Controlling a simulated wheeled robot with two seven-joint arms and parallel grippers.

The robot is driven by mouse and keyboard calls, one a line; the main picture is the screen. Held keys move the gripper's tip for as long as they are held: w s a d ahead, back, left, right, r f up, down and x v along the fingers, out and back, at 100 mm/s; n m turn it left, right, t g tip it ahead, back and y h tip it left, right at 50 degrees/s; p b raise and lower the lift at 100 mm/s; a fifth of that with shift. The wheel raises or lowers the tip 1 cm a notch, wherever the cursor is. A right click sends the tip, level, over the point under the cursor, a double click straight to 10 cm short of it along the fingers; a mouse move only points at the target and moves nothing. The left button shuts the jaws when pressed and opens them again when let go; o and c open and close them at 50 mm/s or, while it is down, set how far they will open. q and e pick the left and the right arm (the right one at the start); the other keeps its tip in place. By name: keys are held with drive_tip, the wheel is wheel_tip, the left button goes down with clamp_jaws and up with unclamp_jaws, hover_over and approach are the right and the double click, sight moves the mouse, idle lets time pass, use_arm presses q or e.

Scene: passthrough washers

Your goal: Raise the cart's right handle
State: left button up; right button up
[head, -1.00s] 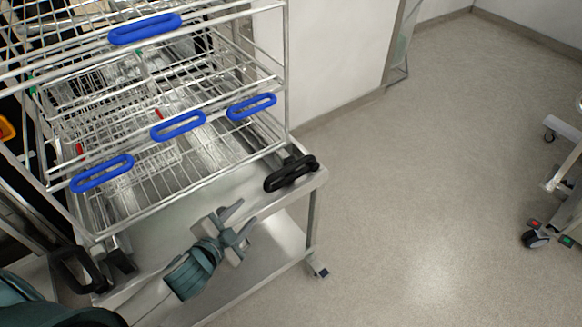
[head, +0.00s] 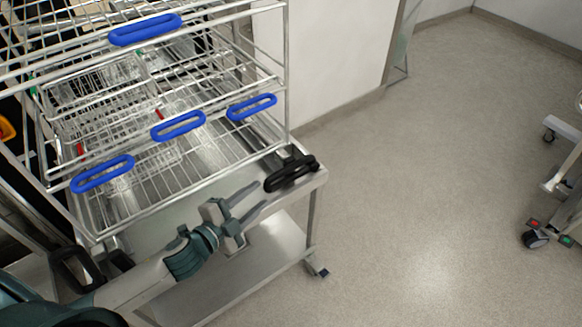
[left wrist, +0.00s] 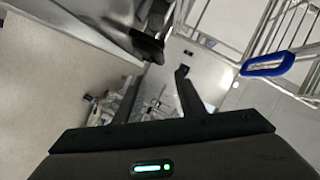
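The cart's right handle (head: 291,174) is a black loop at the right front corner of the steel cart (head: 140,262). It lies low, along the cart's edge. It also shows in the left wrist view (left wrist: 148,47), just beyond the fingertips. My left gripper (head: 261,197) is open and empty, its two fingers pointing at the handle from the lower left, with a small gap between. In the left wrist view my left gripper (left wrist: 158,75) has its fingers spread apart. The cart's left handle (head: 78,268) is a black loop at the left front corner. My right gripper is not in view.
A wire rack (head: 150,195) with several blue grips stands on the cart; one blue grip (head: 252,107) is above the right handle. A blue grip also shows in the left wrist view (left wrist: 268,64). Open floor (head: 420,200) lies right of the cart. Another wheeled base (head: 537,238) stands far right.

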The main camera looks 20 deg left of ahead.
sight(286, 172)
use_arm(q)
drive_tip(key=p+x, duration=0.3)
drive_tip(key=x, duration=1.2)
drive_tip(key=shift+x, duration=0.95)
drive_tip(key=shift+s, duration=0.1)
clamp_jaws()
